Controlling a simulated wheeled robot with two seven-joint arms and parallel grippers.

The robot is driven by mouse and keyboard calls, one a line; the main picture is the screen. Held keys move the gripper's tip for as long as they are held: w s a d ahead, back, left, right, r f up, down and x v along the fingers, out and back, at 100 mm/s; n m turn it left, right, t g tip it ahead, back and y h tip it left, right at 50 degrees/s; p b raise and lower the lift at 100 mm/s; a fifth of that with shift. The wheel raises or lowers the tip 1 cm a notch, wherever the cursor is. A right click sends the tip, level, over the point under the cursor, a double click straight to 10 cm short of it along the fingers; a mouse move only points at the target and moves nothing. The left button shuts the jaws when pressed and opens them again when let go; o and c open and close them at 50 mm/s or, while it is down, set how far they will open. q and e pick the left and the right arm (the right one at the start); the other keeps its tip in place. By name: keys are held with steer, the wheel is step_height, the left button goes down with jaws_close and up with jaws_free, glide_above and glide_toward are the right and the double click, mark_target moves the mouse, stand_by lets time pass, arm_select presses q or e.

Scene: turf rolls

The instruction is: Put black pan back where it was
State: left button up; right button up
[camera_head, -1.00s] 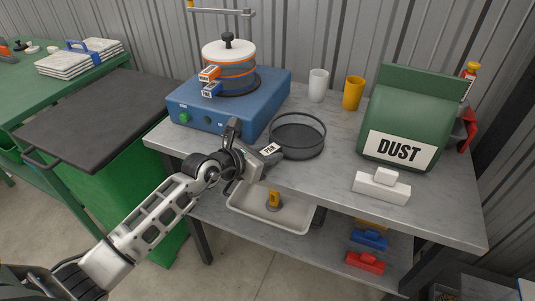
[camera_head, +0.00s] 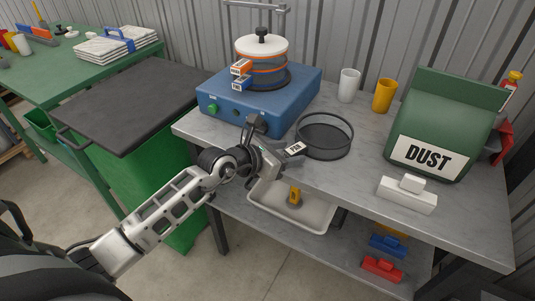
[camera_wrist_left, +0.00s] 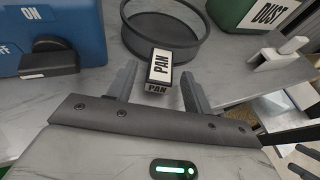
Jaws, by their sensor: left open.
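The black pan (camera_head: 325,151) is a round, dark, sieve-like pan lying on the grey bench, right of the blue machine. In the left wrist view the pan (camera_wrist_left: 166,44) shows with its handle block (camera_wrist_left: 159,68) marked PAN pointing toward my gripper. My left gripper (camera_head: 280,146) is at the handle, near the bench's front edge. Its fingers (camera_wrist_left: 159,74) are open, one on each side of the handle block, with gaps visible. My right gripper is not in view.
The blue machine (camera_head: 262,100) carries a stack of round sieves (camera_head: 262,64). White and yellow cups (camera_head: 384,96) stand behind the pan. A green DUST container (camera_head: 440,120) and white block (camera_head: 407,194) are at right. A tray (camera_head: 310,216) sits on the shelf below.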

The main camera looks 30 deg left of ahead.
arm_select(q)
steer(key=v, duration=0.9)
steer(key=s+d+n+t+h, duration=0.1)
steer(key=s+d+n+t, duration=0.35)
steer(key=n, duration=1.25)
steer(key=s+d+f+n+g+y, duration=0.1)
steer(key=s+d+f+n+g, duration=0.1)
steer(key=s+f+n, duration=0.3)
steer(key=s+d+f+n+g+y, duration=0.2)
steer(key=s+f+n, duration=0.4)
steer(key=f+n, duration=0.5)
steer(key=d+n+g, duration=0.1)
steer(key=n+g, duration=0.1)
steer(key=n, duration=0.3)
steer(key=shift+f+g+y, duration=0.3)
steer(key=shift+f+g, duration=0.05)
